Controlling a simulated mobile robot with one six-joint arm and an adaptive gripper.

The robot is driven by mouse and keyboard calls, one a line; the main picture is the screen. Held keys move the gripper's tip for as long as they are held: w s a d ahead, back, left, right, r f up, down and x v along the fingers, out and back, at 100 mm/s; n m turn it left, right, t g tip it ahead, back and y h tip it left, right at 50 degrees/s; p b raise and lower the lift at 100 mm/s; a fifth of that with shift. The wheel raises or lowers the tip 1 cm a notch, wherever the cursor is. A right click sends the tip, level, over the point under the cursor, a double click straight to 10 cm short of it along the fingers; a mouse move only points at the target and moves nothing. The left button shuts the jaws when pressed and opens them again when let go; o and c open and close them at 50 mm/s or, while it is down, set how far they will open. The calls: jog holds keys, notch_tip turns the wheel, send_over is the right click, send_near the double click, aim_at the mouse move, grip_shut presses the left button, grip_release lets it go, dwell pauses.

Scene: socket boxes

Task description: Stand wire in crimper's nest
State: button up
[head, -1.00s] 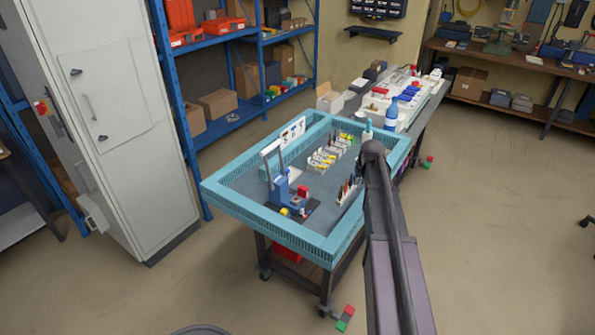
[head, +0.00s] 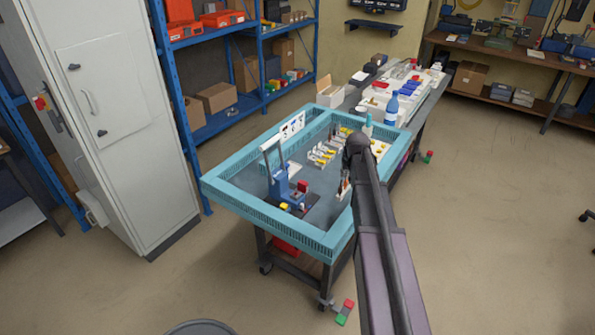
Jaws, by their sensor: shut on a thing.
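The crimper (head: 281,186) is a blue bench tool with a tall pale lever, upright on a dark base at the near left of the blue-rimmed table (head: 268,219). A red block and yellow pieces show on it. Its nest is too small to make out. A white rack (head: 344,194) with dark and reddish upright pieces stands to its right, partly behind my arm. I cannot tell which piece is the wire. My gripper is hidden behind my arm's elbow or too small to pick out, so what it holds does not show.
White bins (head: 320,156) with yellow parts stand mid-table. A white sign panel (head: 292,127) rises at the left rim. A teal bottle (head: 368,125) stands near the far right corner. A blue bottle (head: 391,109) stands on the bench beyond. Grey surface is clear between crimper and bins.

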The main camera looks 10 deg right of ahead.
jog(key=r+n+p, duration=0.1)
send_over(295, 192)
jog(key=s, duration=0.1)
jog(key=shift+s+r, duration=0.15)
jog(key=shift+s, duration=0.05)
jog(key=shift+f+b, duration=2.65)
jog(key=shift+f, duration=0.05)
jog(key=shift+f+b, duration=0.3)
jog(key=shift+o, duration=0.9)
grip_shut()
jog(key=shift+f+b, duration=0.9)
